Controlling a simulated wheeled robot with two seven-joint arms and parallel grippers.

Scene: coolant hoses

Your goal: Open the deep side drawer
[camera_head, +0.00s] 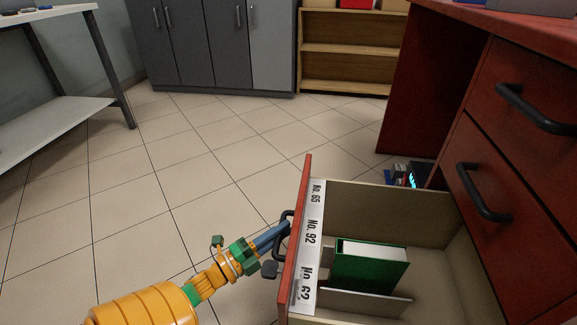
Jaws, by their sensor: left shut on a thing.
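The deep side drawer (376,193) stands pulled out to the left from the red desk (400,85), with its red front panel (297,232) facing left. Its inside shows, with a green binder (366,268) and a pale divider in it. Number labels (311,232) run along the inner side of the front. My left gripper (279,232) comes in from the lower left and is shut on the drawer's dark handle (287,222), which is partly hidden by the fingers and the panel edge. My right gripper is not in view.
Two closed drawers with black handles (484,193) are in the desk to the right. A small dark device (418,174) is on the floor behind the open drawer. Grey cabinets (215,45) and a wooden shelf (345,50) stand at the back.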

